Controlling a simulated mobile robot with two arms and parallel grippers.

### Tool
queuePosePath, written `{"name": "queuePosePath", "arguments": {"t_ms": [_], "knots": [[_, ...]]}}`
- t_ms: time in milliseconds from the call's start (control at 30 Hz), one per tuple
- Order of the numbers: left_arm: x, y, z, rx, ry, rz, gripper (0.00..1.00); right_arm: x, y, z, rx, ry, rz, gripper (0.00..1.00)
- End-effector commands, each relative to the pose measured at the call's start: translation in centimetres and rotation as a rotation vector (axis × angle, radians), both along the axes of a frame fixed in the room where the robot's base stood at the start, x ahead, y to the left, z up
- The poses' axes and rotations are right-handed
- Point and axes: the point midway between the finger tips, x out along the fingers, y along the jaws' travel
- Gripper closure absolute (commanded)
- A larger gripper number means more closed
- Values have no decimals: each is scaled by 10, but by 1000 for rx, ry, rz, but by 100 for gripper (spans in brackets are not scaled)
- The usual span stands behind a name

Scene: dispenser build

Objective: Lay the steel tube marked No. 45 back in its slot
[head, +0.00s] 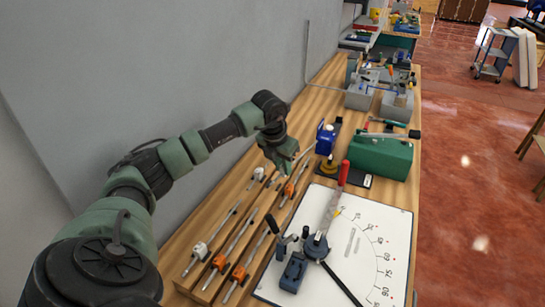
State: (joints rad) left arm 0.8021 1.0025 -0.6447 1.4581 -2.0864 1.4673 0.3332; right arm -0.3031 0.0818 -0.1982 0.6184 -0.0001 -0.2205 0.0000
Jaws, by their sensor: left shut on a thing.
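My left gripper (282,160) is over the far end of a wooden rack, near a steel tube with an orange clip (289,188). It is shut on a thin steel tube, mostly hidden by the fingers; no marking on it is legible from here. The wooden rack (208,226) along the left of the bench has long slots. Several thin steel tubes lie along it, with a white clip (200,250) and orange clips (220,262) on them. I cannot read No. 45 on any tube. My right gripper is not in view.
A white board with an angle scale (360,255) and a red-handled bender (343,172) lies right of the rack. Behind are a green box (380,157), a blue tool (326,138) and grey blocks (395,104). A grey wall (230,60) borders the bench's left side.

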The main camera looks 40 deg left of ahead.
Motion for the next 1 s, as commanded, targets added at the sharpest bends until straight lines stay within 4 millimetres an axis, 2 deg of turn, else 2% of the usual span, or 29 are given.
{"name": "queuePosePath", "arguments": {"t_ms": [33, 100, 233, 467, 1000], "knots": [[-1, 14, 3, 0, -1, 67, 100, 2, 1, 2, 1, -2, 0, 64], [-2, 27, 4, 0, -1, 136, 100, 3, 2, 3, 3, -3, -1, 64], [-4, 38, 4, -1, -1, 200, 100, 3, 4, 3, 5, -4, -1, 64], [-4, 39, -5, -2, 0, 206, 100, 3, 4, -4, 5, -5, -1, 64], [-4, 38, -53, -2, 1, 203, 100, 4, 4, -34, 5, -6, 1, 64]]}}
